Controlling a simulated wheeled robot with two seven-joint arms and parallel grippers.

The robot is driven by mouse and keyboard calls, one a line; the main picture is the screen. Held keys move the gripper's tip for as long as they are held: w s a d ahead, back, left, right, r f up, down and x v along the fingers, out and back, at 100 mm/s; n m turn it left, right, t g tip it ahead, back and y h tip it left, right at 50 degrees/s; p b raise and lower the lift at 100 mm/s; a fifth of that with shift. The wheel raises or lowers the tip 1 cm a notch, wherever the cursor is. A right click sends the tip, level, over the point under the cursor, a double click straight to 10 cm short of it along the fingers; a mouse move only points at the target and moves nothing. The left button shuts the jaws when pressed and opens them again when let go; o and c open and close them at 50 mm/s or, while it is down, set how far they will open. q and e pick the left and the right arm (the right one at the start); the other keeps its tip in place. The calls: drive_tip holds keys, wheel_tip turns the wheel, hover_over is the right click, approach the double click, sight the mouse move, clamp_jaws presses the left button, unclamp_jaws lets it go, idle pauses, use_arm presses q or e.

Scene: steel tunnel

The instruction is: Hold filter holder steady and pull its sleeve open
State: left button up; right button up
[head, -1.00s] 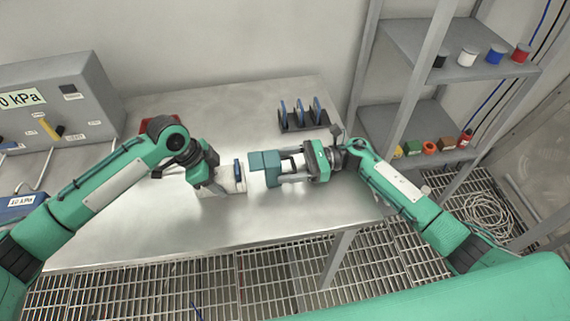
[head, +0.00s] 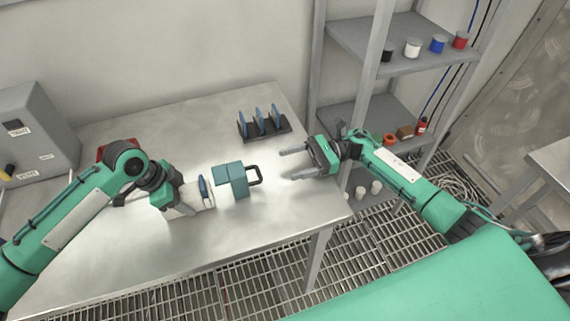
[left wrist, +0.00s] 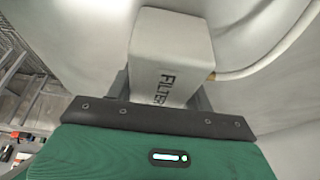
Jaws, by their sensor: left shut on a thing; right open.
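The filter holder (head: 186,211) is a white body on the steel table, marked "FILTER" in the left wrist view (left wrist: 172,60). My left gripper (head: 180,198) is shut on it, with dark fingers at its sides. A blue disc (head: 205,192) stands upright at its right end. The teal sleeve (head: 232,181) lies just right of the disc, with a narrow gap between them. Its black loop handle (head: 257,176) points right. My right gripper (head: 291,165) is open and empty to the right of the handle, apart from it.
A dark rack (head: 264,132) with several blue discs stands behind the sleeve. A grey shelf (head: 372,122) with coloured jars rises beyond the table's right edge. A grey box (head: 38,135) stands at the left. The table's front right is clear.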

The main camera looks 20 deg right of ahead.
use_arm(q)
drive_tip(key=o, duration=1.2)
drive_tip(key=shift+c, duration=0.2)
drive_tip(key=shift+r, duration=0.1)
